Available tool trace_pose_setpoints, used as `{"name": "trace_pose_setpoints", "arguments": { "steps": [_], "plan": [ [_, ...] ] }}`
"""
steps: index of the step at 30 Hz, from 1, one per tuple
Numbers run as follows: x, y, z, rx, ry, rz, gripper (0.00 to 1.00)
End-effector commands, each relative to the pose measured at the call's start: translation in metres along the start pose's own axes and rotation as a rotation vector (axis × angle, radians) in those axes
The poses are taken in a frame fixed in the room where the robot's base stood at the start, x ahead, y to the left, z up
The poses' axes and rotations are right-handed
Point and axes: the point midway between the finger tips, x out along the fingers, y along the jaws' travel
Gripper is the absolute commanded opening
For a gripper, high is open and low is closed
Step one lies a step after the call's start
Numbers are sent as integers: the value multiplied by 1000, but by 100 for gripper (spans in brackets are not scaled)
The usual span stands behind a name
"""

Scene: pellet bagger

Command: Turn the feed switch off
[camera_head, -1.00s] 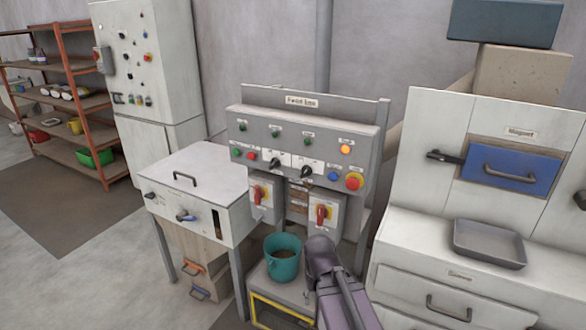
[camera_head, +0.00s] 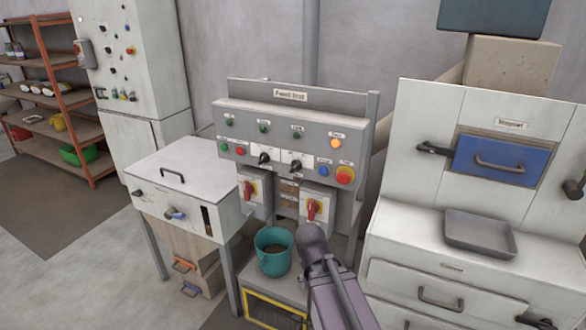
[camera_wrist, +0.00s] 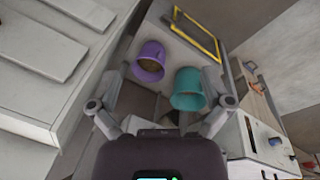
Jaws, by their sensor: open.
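The grey feed line panel (camera_head: 235,185) stands in the middle of the head view. It carries two black selector switches, a left one (camera_head: 264,158) and a right one (camera_head: 295,166). The small labels are too blurred to read, so I cannot tell which is the feed switch. My gripper (camera_wrist: 162,88) is open and empty in the wrist view, pointing towards two buckets. In the head view my arm shows below the panel; the gripper's fingers cannot be made out.
A teal bucket (camera_head: 273,252) stands below the panel; it also shows in the wrist view (camera_wrist: 187,90) beside a purple bucket (camera_wrist: 149,62). A red mushroom button (camera_head: 345,175) sits at the panel's right. A lidded white bin (camera_head: 180,165) stands left, a white cabinet (camera_head: 410,220) right.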

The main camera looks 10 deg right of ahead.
Motion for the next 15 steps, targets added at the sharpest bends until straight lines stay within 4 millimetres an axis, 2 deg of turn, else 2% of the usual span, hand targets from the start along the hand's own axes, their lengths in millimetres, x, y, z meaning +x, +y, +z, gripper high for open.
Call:
{"name": "trace_pose_setpoints", "arguments": {
  "steps": [8, 15],
  "plan": [
    [-26, 15, -46, -7, 183, 305, 100],
    [-72, 16, -92, -47, 410, 570, 100]
  ]
}}
